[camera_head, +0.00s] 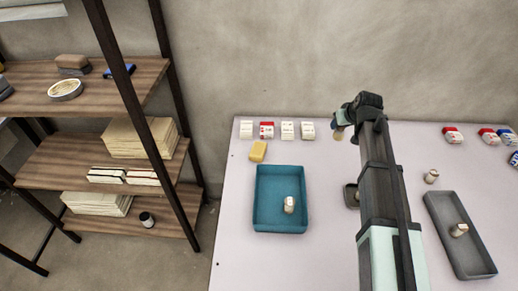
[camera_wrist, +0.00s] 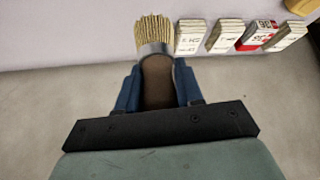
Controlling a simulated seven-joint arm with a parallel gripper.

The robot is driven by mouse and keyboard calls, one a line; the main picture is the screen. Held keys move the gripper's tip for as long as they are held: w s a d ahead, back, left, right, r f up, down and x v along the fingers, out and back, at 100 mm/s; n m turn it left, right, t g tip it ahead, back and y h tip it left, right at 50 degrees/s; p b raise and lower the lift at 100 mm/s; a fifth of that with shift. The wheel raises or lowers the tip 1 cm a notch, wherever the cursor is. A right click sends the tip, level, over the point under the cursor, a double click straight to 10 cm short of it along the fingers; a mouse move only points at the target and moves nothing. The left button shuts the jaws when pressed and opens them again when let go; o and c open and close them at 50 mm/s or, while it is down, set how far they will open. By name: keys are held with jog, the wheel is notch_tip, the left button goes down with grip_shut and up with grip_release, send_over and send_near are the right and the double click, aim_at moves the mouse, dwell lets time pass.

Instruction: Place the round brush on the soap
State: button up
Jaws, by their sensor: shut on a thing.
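The round brush (camera_wrist: 155,30) has pale bristles, a metal collar and a dark brown handle. My gripper (camera_wrist: 157,80) is shut on its handle, with a blue finger on each side. In the head view my gripper (camera_head: 346,122) is at the table's back edge, right of the row of cards; the brush is small and mostly hidden there. The soap, a yellow block (camera_head: 258,151), lies on the table to the left of my gripper, just behind the teal tray. It also shows in the top right corner of the wrist view (camera_wrist: 300,5). The brush is apart from the soap.
A teal tray (camera_head: 262,220) holds a small pale item. A grey tray (camera_head: 470,262) is at right. My arm partly hides a small dark dish (camera_head: 351,196). Shelves (camera_head: 90,160) stand left.

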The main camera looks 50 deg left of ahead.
jog(key=s+a+r+n+g+y, duration=0.1)
jog(key=s+a+r+n+g, duration=0.2)
jog(key=s+a, duration=1.85)
jog(key=t, duration=0.1)
send_over(257, 147)
jog(key=shift+n, duration=0.4)
jog(key=shift+f, duration=5.05)
jog(key=shift+f, duration=0.15)
jog(key=o, duration=1.1)
jog(key=shift+c, duration=0.2)
jog(key=shift+r, duration=0.2)
jog(key=v, duration=1.2)
